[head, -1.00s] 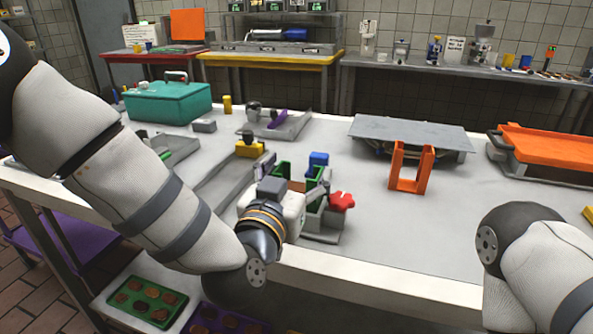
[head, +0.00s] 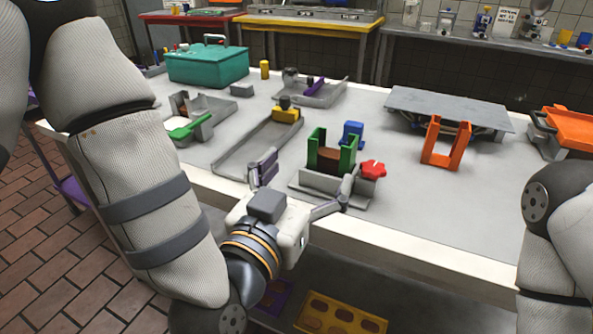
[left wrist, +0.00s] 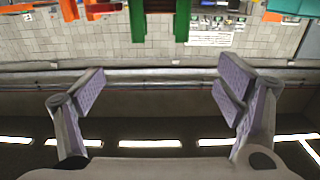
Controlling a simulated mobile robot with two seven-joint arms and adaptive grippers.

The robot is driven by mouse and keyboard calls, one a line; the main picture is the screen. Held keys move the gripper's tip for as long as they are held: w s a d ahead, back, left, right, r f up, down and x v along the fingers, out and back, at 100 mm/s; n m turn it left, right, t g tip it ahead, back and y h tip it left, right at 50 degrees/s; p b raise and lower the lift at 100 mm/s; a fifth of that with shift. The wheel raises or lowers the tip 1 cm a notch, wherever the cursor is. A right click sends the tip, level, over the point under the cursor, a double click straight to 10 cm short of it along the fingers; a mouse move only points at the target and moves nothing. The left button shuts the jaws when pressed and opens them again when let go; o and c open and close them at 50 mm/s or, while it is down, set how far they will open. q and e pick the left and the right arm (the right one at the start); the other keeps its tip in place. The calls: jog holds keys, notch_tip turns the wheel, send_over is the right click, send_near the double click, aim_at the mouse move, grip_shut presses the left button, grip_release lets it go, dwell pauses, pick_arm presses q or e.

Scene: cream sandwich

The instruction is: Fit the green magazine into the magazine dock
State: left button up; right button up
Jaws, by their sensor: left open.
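The green magazine (head: 347,152) stands upright, with two green side walls and brown round pieces between them. It is on the grey base (head: 303,187), which looks like the magazine dock, beside a blue block and a red knob. How deep it sits in the dock I cannot tell. My left gripper (head: 306,182) is open and empty, at the table's front edge, apart from the magazine. In the left wrist view the spread purple-padded fingers (left wrist: 160,88) have nothing between them; the magazine's green walls (left wrist: 137,20) show beyond them. My right gripper is out of view.
The blue block (head: 352,133) is behind the dock and the red knob (head: 373,170) at its right. An orange U-shaped frame (head: 446,145) stands further right, before a grey plate (head: 450,106). A grey channel (head: 240,150) with a yellow block lies left. The front right tabletop is clear.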

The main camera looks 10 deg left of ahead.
pick_arm(q)
jog(key=s+a+f+g+y, duration=0.1)
jog(key=s+a+f+g, duration=0.15)
jog(key=f, duration=0.55)
jog(key=s+a+f+n+g+y, duration=0.1)
jog(key=s+a+f+g, duration=0.2)
jog(key=f, duration=0.4)
jog(key=s+a+f+g, duration=0.1)
jog(key=s+f+g, duration=0.25)
jog(key=f, duration=0.45)
jog(key=s+a+f+n+g+y, duration=0.1)
jog(key=s+a+f+g, duration=0.2)
jog(key=s, duration=0.5)
jog(key=s+a+f+n+g+y, duration=0.1)
jog(key=s+a+f+g, duration=0.2)
jog(key=s, duration=0.5)
jog(key=s+a+f+n+g+y, duration=0.1)
jog(key=s+a+f+g, duration=0.3)
jog(key=s+a, duration=0.2)
jog(key=s, duration=0.2)
jog(key=shift+s+a+f+y, duration=0.15)
jog(key=shift+s+f+y, duration=0.15)
jog(key=shift+f, duration=0.1)
jog(key=shift+w, duration=0.1)
